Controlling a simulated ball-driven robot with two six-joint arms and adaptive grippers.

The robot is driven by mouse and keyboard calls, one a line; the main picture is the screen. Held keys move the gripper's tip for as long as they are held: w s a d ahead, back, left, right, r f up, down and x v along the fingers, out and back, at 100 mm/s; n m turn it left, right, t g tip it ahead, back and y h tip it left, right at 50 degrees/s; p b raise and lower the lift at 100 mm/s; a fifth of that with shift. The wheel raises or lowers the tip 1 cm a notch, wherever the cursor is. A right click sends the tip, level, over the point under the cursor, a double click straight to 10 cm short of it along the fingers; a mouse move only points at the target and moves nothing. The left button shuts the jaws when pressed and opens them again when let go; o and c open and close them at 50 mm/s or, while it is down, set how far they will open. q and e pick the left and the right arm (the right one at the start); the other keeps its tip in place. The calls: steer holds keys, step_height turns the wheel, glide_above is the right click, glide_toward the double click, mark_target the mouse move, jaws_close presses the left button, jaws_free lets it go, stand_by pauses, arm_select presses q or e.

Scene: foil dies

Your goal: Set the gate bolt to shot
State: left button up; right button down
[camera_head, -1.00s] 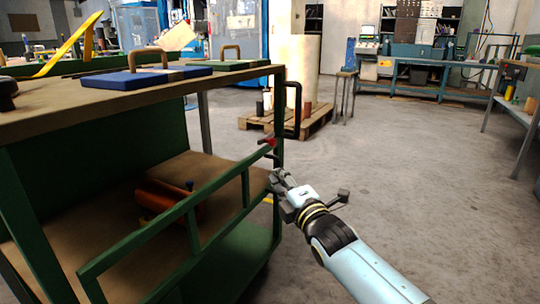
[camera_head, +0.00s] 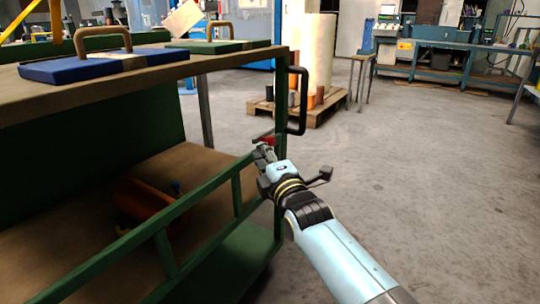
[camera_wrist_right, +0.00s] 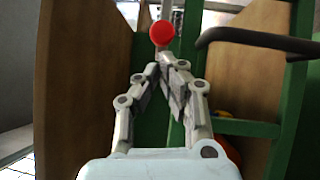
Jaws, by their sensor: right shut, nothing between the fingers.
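The gate bolt shows as a red knob (camera_head: 265,139) at the top of the green gate (camera_head: 205,197), near the cart's corner post. In the right wrist view the round red knob (camera_wrist_right: 162,33) stands just beyond my fingertips, with a grey rod behind it. My right gripper (camera_head: 264,153) is just below the knob in the head view. In the wrist view its fingers (camera_wrist_right: 166,62) are closed together and empty. I cannot tell whether the tips touch the knob. Most of the bolt is hidden. My left gripper is not in view.
A black handle (camera_head: 302,100) juts from the cart post close to my right gripper. The cart's upper shelf (camera_head: 120,83) carries blue and green dies with handles. An orange cylinder (camera_head: 145,198) lies on the lower shelf. The floor (camera_head: 430,180) to the right is clear.

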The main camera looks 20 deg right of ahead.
mark_target(269, 132)
steer(key=shift+w+d+r, duration=0.1)
steer(key=shift+w, duration=0.2)
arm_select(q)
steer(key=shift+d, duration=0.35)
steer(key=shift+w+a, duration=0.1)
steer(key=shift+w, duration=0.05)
arm_select(e)
steer(key=shift+d, duration=0.1)
steer(key=w+d, duration=0.1)
steer(key=d, duration=0.1)
steer(key=w+d+b, duration=0.1)
steer(key=w+d, duration=0.1)
steer(key=shift+w, duration=0.1)
steer(key=shift+w+d, duration=0.1)
steer(key=shift+d, duration=0.05)
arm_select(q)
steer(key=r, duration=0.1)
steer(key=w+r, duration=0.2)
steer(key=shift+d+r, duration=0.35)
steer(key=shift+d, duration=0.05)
arm_select(e)
steer(key=shift+r, duration=0.1)
